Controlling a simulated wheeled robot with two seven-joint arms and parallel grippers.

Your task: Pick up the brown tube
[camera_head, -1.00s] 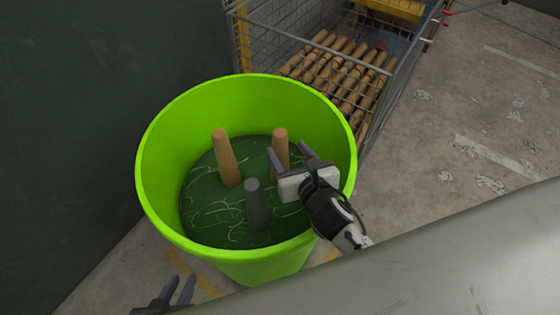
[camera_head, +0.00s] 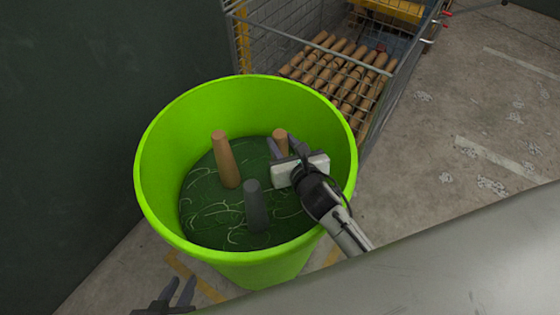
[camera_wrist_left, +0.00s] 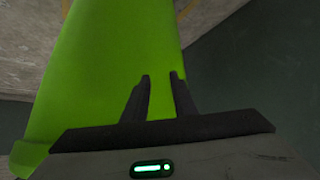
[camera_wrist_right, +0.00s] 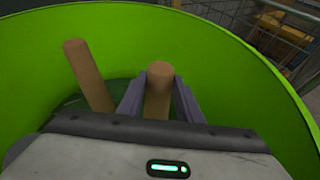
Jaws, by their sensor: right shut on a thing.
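Two brown tubes stand in a lime-green bucket (camera_head: 160,220) with a dark green bottom. One brown tube (camera_head: 224,160) leans slightly at the left; it also shows in the right wrist view (camera_wrist_right: 88,75). The other brown tube (camera_head: 280,138) stands at the right, its lower part hidden by my right gripper. My right gripper (camera_head: 287,147) reaches down into the bucket, and its fingers are shut on this right tube (camera_wrist_right: 158,92), one on each side. My left gripper (camera_head: 178,292) is outside the bucket, low at its front, with its fingers apart and nothing between them (camera_wrist_left: 160,80).
A grey tube (camera_head: 255,205) stands in the bucket, in front of the brown ones. A wire cage (camera_head: 290,35) with several brown tubes lying in it is behind the bucket. A dark wall (camera_head: 90,110) is at the left. Concrete floor is open at the right.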

